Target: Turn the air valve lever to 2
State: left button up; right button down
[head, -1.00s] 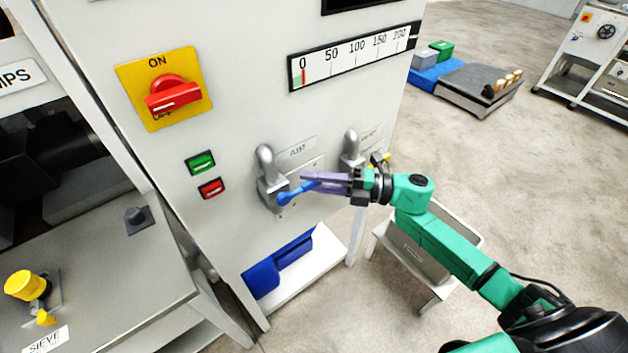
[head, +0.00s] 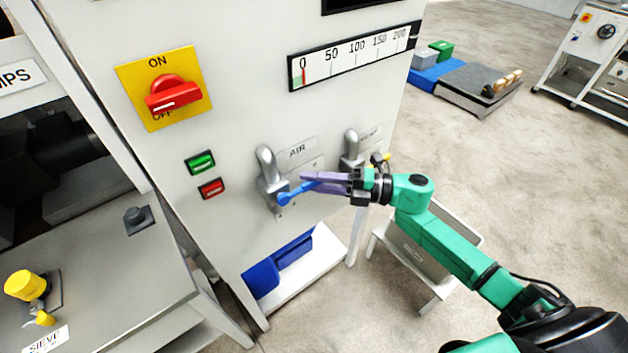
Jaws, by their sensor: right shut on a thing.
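The air valve (head: 268,178) is a grey fitting on the white panel, with a label reading AIR (head: 298,151) to its upper right. Its blue lever (head: 290,196) points right and slightly up from the valve's lower part. My right gripper (head: 312,183), with purple fingers, is shut on the lever's outer end. The fingers hide that end of the lever. A small plate with a mark lies right of the valve, partly behind the fingers; I cannot read it fully. My left gripper is not in view.
A second grey valve (head: 352,150) with a yellow part stands just right, close behind my right gripper. A red rotary switch (head: 172,95), a green button (head: 200,162) and a red button (head: 211,188) are on the panel. A gauge (head: 350,58) is above.

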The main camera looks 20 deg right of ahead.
jog(key=shift+f, duration=0.25)
jog(key=shift+f+m+b, duration=0.3)
jog(key=shift+f+b, duration=0.05)
jog(key=shift+b, duration=0.4)
jog(key=s+a+f+m+t+y+b, duration=0.1)
jog(key=a+f+m+t+y+b, duration=0.1)
jog(key=f+m+t+b, duration=0.3)
jog(key=shift+s+a+f+m+t+y+b, duration=0.25)
jog(key=shift+a+m+t+b, duration=0.5)
jog(key=shift+m+t+b, duration=2.65)
jog(key=shift+m+g+p, duration=0.4)
jog(key=shift+m+g, duration=0.4)
jog(key=c, duration=0.7)
grip_release()
jog(key=shift+o, duration=0.2)
